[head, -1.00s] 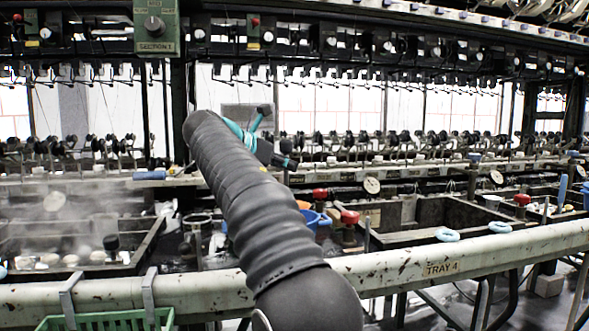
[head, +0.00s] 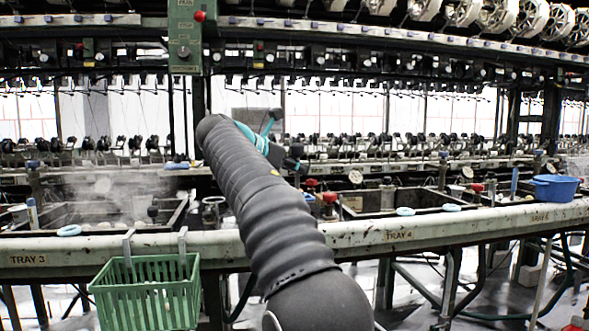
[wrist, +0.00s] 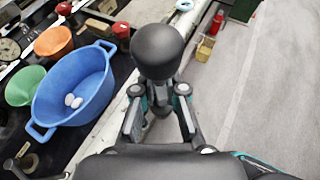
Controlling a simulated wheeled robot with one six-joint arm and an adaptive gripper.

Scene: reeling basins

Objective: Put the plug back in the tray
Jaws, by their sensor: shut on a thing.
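My gripper (wrist: 158,100) is shut on a dark, rounded plug (wrist: 158,50) in the wrist view. The plug sits between and beyond the fingertips, and its lower part is hidden by the fingers. Below it are the pale front rail and grey floor. In the head view my arm hides most of the gripper, and I cannot make out the plug there. The tray 4 basin (head: 421,201) is behind the rail label TRAY 4, right of my arm. The steaming tray 3 basin (head: 170,216) is on the left.
The pale front rail (head: 345,233) runs across the bench. A green basket (head: 150,292) hangs from it. A blue tub (head: 555,188) sits at the right. The wrist view shows a blue basin (wrist: 72,82) holding two white pieces, with orange (wrist: 53,41) and green (wrist: 24,85) bowls nearby.

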